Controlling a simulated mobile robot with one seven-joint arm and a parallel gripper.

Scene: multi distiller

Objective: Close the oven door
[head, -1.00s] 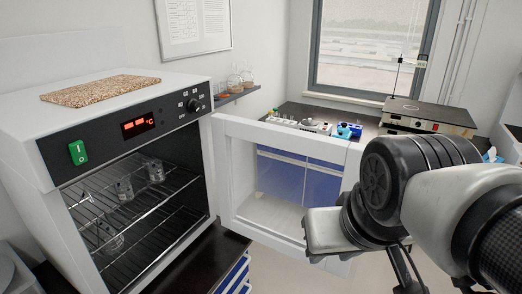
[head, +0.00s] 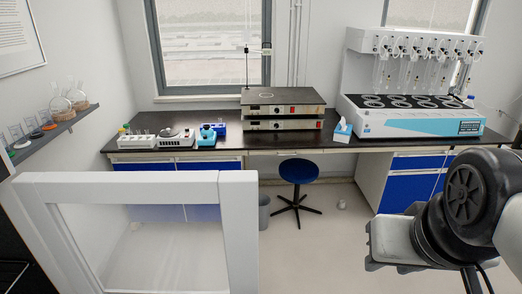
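The oven door (head: 238,230) stands open in the lower left of the head view, a white frame around a clear pane. The oven body is almost wholly out of view; only a dark strip of its inside (head: 12,262) shows at the left edge. My gripper (head: 394,243) is at the lower right, to the right of the door, with a clear gap of floor between them in the picture. Its grey housing shows, but I cannot make out the fingers or whether they are open.
A blue stool (head: 300,171) and a grey bin (head: 264,212) stand before the dark bench (head: 300,140) at the back. A distiller (head: 410,112) stands on the bench at right. A glassware shelf (head: 55,130) is at left. Floor between door and arm is clear.

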